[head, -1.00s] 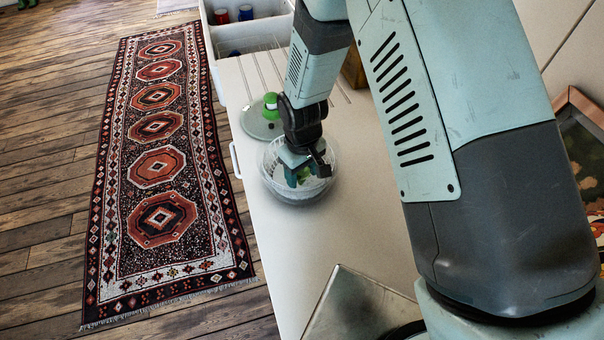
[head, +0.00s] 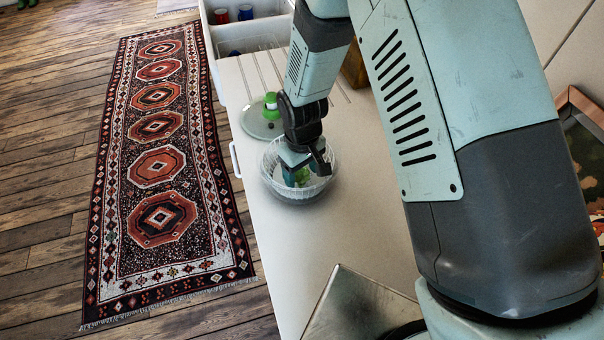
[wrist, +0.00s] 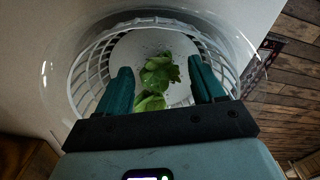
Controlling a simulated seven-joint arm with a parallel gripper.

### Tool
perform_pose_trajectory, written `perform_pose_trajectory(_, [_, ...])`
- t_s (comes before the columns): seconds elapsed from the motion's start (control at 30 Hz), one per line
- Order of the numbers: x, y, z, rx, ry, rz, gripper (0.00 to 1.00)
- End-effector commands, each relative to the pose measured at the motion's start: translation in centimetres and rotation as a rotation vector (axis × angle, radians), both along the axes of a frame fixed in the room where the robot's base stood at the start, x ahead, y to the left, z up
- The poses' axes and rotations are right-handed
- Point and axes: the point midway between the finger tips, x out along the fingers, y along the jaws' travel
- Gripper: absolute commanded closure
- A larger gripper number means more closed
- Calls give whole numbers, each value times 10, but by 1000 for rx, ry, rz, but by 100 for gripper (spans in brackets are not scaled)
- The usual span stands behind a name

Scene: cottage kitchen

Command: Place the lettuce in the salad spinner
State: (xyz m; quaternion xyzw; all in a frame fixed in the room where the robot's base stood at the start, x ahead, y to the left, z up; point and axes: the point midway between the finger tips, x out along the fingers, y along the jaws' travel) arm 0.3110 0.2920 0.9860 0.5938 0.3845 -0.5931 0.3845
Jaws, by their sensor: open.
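The salad spinner (head: 325,181) is a clear bowl with a white slotted basket, standing on the counter in the head view. It also shows in the wrist view (wrist: 83,77). The green lettuce (wrist: 158,74) lies inside the basket, seen between my fingers in the wrist view. In the head view a little of the lettuce (head: 302,176) shows beside my fingers. My gripper (head: 303,179) points down into the bowl. In the wrist view my gripper (wrist: 160,82) is open, with its two teal fingers apart on either side of the lettuce and clear of it.
The spinner's lid (head: 259,122) with a green knob lies on the counter (head: 350,230) just behind the bowl. A metal-edged item (head: 362,305) sits at the front. The counter right of the bowl is clear.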

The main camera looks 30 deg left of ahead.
Motion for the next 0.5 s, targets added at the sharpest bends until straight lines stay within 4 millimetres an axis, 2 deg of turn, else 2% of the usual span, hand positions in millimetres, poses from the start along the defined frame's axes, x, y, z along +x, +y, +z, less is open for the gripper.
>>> perform_pose_trajectory(0.03, [1, 1, 12, 4, -4, 0, 32])
perform_pose_trajectory(0.3, [1, 0, 70, 3, -3, -1, 32])
perform_pose_trajectory(0.5, [0, 0, 97, 1, 0, 0, 32])
